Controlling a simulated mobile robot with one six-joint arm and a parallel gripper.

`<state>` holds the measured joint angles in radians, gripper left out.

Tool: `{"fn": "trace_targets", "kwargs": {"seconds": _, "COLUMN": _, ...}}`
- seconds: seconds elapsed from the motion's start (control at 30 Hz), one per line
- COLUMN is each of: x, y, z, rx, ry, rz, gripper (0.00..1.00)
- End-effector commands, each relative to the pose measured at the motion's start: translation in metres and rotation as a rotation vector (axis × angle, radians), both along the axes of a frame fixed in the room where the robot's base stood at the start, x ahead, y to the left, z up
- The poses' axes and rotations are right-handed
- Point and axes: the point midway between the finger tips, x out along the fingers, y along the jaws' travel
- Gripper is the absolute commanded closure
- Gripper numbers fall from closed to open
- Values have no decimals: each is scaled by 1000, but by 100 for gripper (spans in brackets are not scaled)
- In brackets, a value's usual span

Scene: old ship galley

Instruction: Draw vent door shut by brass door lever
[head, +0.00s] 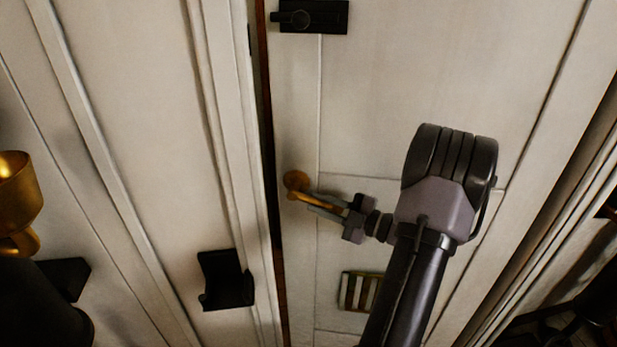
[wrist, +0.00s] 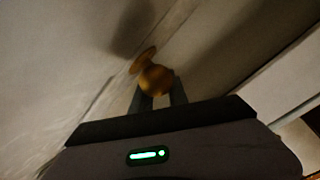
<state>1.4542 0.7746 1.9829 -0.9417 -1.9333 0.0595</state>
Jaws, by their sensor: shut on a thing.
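The vent door (head: 420,80) is a cream panelled door in the head view. A narrow dark gap runs along its left edge beside the frame, so it stands nearly flush or slightly ajar. The brass door lever (head: 297,183) sits near that left edge, with its round rose on the door and its handle pointing right. My gripper (head: 325,203) is shut on the lever's handle. In the wrist view the brass lever (wrist: 157,80) shows between my two fingers, with its rose behind it against the door.
A black bolt (head: 310,16) is at the door's top left. A small slatted vent (head: 360,291) is low on the door. A black bracket (head: 226,280) sticks out from the wall left of the door. A brass lamp-like object (head: 16,195) stands at far left.

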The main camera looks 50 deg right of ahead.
Motion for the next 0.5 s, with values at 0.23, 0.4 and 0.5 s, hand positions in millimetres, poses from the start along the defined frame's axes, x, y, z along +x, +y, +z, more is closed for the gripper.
{"fn": "trace_targets", "kwargs": {"seconds": 0.23, "x": -65, "y": 67, "z": 1, "rx": 5, "ry": 3, "rz": 158, "gripper": 100}}
{"fn": "trace_targets", "kwargs": {"seconds": 0.4, "x": -101, "y": 100, "z": 0, "rx": 2, "ry": 2, "rz": 245, "gripper": 100}}
{"fn": "trace_targets", "kwargs": {"seconds": 0.5, "x": -118, "y": 113, "z": -1, "rx": 0, "ry": 3, "rz": 284, "gripper": 100}}
